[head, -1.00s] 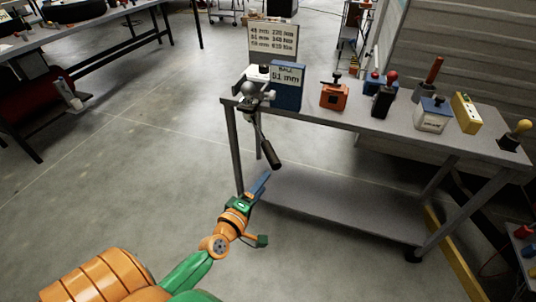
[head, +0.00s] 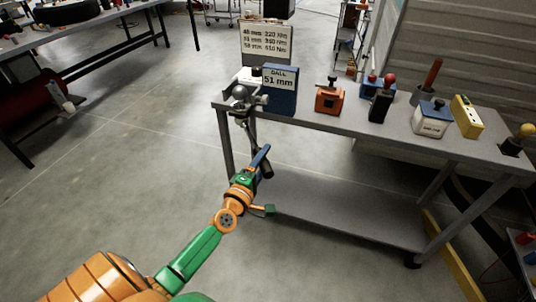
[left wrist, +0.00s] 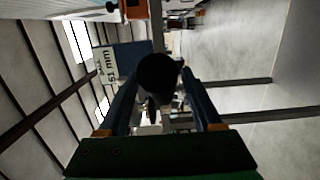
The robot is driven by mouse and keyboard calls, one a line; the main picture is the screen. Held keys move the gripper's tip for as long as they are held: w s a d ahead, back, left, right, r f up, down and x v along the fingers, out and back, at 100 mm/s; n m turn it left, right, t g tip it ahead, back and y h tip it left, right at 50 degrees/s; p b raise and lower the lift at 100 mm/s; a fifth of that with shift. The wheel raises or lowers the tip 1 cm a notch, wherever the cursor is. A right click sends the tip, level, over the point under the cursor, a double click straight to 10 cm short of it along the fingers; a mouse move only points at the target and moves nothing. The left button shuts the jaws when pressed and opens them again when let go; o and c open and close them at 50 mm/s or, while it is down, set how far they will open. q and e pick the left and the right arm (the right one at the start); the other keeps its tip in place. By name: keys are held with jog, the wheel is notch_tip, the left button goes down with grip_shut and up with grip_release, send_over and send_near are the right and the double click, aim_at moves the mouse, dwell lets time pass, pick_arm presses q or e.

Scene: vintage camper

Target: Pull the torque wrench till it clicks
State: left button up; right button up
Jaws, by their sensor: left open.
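The torque wrench (head: 267,171) hangs down from a grey ball-shaped fitting (head: 240,93) at the left front corner of the workbench, its dark handle at the low end. My left gripper (head: 262,156) is at the handle, its blue fingers partly covering it in the head view. In the left wrist view the round black end of the wrench handle (left wrist: 158,78) shows between the two spread fingers of my left gripper (left wrist: 160,88). The gripper is open; I cannot tell whether a finger touches the handle. My right gripper is not in view.
An orange block (head: 329,98) and several small devices line the workbench (head: 350,122).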

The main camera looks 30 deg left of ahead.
pick_arm(q)
jog(key=shift+w+a+f, duration=0.1)
jog(key=shift+w+a, duration=0.05)
jog(key=shift+w, duration=1.05)
grip_shut()
dwell(0.5)
